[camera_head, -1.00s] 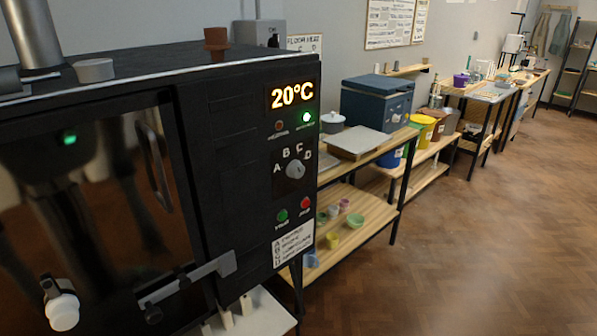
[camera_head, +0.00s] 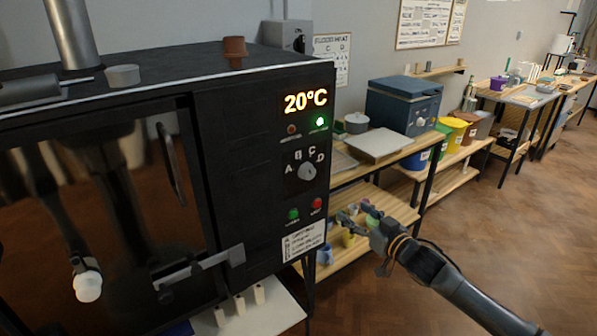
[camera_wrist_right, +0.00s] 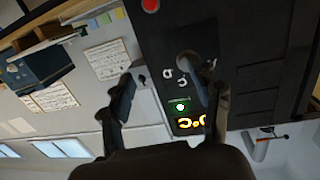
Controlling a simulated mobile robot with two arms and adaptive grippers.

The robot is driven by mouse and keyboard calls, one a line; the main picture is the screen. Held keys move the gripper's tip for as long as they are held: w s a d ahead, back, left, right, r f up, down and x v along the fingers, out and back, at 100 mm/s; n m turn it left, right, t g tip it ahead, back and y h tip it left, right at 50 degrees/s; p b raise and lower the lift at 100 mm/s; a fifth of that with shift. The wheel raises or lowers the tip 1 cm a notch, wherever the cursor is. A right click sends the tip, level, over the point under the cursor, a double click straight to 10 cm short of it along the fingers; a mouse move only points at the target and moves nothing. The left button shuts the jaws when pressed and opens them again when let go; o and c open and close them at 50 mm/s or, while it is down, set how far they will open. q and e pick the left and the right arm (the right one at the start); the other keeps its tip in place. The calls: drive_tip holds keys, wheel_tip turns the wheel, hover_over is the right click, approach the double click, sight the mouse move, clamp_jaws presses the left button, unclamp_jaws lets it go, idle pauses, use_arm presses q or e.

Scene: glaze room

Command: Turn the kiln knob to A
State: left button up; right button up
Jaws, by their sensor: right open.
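The black kiln (camera_head: 255,130) stands at the left in the head view. Its grey round knob (camera_head: 307,172) is on the front panel, with letters A, B, C and D around its upper side. I cannot tell for certain which letter it points to. My right gripper (camera_head: 356,212) is open, to the right of and below the knob, and apart from it. In the right wrist view the picture is turned over; the knob (camera_wrist_right: 188,60) is partly hidden by one finger of the open gripper (camera_wrist_right: 168,78). My left gripper is not in view.
The panel has a lit 20°C display (camera_head: 306,101), a green button (camera_head: 293,214) and a red button (camera_head: 316,204). A latch bar (camera_head: 200,266) sticks out lower left. A wooden shelf (camera_head: 345,256) with small cups lies behind my right gripper. Floor is clear at right.

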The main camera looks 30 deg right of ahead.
sight(311, 172)
drive_tip(key=w+a+r+n+t+y, duration=0.1)
drive_tip(key=a+r+y, duration=0.15)
drive_tip(key=r, duration=0.35)
drive_tip(key=shift+h, duration=0.45)
drive_tip(key=w+p, duration=0.1)
drive_tip(key=w, duration=0.3)
drive_tip(key=w+a, duration=0.1)
drive_tip(key=w, duration=0.3)
drive_tip(key=w+p, duration=0.1)
drive_tip(key=w, duration=0.3)
drive_tip(key=shift+a+p, duration=0.3)
drive_tip(key=shift+a, duration=0.05)
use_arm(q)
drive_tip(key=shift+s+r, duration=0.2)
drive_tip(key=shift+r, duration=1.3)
use_arm(e)
drive_tip(key=shift+w+a+f, duration=0.15)
drive_tip(key=shift+w, duration=0.65)
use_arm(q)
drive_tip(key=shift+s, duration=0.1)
use_arm(e)
drive_tip(key=shift+s, duration=0.1)
drive_tip(key=c, duration=1.1)
